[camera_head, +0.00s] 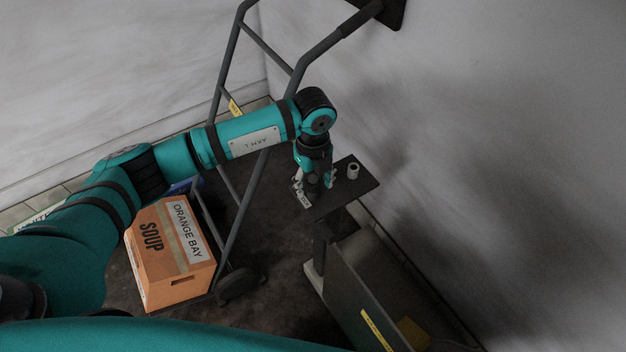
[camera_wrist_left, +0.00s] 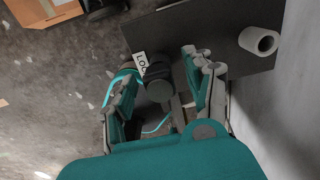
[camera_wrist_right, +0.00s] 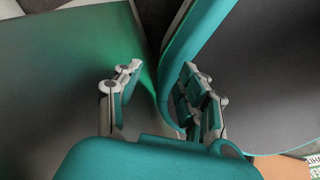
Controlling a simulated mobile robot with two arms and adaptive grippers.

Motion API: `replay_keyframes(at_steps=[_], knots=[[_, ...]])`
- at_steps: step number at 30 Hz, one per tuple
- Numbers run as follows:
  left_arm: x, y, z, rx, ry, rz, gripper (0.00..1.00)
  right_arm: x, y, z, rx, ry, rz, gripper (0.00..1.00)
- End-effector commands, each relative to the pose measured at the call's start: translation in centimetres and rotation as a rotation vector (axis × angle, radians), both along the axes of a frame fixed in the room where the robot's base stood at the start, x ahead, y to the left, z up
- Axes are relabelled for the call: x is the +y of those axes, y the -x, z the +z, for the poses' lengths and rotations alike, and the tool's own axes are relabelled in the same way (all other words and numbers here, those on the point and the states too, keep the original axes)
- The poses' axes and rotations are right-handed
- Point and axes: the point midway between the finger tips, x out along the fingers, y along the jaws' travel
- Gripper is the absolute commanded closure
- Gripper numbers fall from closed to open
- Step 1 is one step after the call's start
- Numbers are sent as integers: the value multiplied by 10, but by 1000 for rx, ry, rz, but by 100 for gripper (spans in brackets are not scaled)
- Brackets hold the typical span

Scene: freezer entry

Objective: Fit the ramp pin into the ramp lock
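A dark shelf (camera_wrist_left: 200,30) by the wall carries a small pale hollow cylinder (camera_wrist_left: 260,41), upright; it also shows in the head view (camera_head: 353,171). It may be the ramp lock. My left gripper (camera_head: 315,192) points down at the shelf's near left corner, beside the cylinder. I see no clear grip. My right gripper (camera_wrist_right: 158,78) is open and empty; it is not visible in the head view.
A grey metal cart frame (camera_head: 248,190) stands left of the shelf, with an orange soup box (camera_head: 165,275) on it. A dark panel with a yellow strip (camera_head: 365,300) stands below the shelf. The wall (camera_head: 500,150) is close on the right.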

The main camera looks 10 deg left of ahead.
Motion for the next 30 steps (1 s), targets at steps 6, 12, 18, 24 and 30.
replay_keyframes(at_steps=[6,12,18,24,30], knots=[[0,0,4,-1,1,0,47,-4,-1,0,-1,5,2,60],[0,-1,35,-4,1,-1,47,-3,0,0,-1,3,1,60],[0,-1,78,-4,1,-1,47,-2,0,0,-1,3,1,60],[0,-1,109,-3,0,-1,47,-2,0,0,0,2,0,60],[0,0,120,0,0,-1,47,-2,0,0,0,2,0,60]])
